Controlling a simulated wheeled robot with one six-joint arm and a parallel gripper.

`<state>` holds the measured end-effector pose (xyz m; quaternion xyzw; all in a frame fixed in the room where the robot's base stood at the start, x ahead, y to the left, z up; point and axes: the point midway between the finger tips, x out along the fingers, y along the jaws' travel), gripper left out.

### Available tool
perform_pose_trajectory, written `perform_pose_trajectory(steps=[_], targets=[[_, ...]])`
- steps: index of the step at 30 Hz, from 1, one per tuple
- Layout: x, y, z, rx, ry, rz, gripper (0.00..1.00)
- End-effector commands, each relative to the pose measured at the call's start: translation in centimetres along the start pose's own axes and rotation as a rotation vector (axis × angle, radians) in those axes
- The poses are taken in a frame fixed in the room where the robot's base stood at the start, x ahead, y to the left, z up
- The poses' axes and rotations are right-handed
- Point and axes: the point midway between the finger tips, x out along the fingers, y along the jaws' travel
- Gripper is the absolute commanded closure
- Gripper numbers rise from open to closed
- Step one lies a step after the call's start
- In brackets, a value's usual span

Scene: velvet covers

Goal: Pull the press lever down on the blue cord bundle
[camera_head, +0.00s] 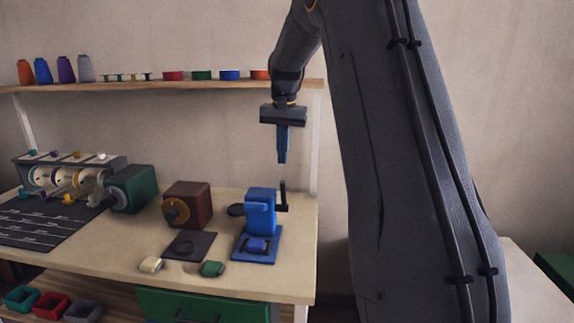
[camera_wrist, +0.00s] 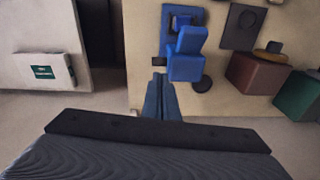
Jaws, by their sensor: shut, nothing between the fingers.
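The blue press (camera_head: 260,208) stands on a blue base plate near the right end of the table. Its black lever (camera_head: 284,193) stands upright on its right side. The blue cord bundle (camera_head: 256,245) lies on the plate in front of the press body. My gripper (camera_head: 283,161) points down, shut and empty, above the lever and apart from it. In the wrist view the shut fingertips (camera_wrist: 159,78) appear close to a small dark piece (camera_wrist: 158,61), likely the lever end, beside the blue press (camera_wrist: 188,58).
A brown box with a round knob (camera_head: 187,204) and a green box (camera_head: 131,189) stand left of the press. A cream piece (camera_head: 151,264) and a green piece (camera_head: 211,268) lie at the front. A shelf (camera_head: 200,87) with spools runs behind.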

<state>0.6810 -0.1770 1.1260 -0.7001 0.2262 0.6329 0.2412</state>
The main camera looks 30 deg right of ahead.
Motion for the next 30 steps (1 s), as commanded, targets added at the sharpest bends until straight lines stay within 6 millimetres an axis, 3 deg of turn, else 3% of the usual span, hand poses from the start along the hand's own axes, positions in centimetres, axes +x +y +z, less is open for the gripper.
perform_pose_trajectory(steps=[3, 6, 18, 23, 30], targets=[[-2.4, 0.8, -3.2, 0.065, 0.012, -0.003, 1.00], [-3.3, 1.3, -4.5, 0.097, 0.016, -0.005, 1.00], [-3.6, 1.4, -5.0, 0.108, 0.018, -0.005, 1.00], [-2.8, 1.4, -4.9, 0.108, 0.016, -0.004, 1.00], [1.0, 1.4, -4.9, 0.107, 0.015, -0.004, 1.00]])
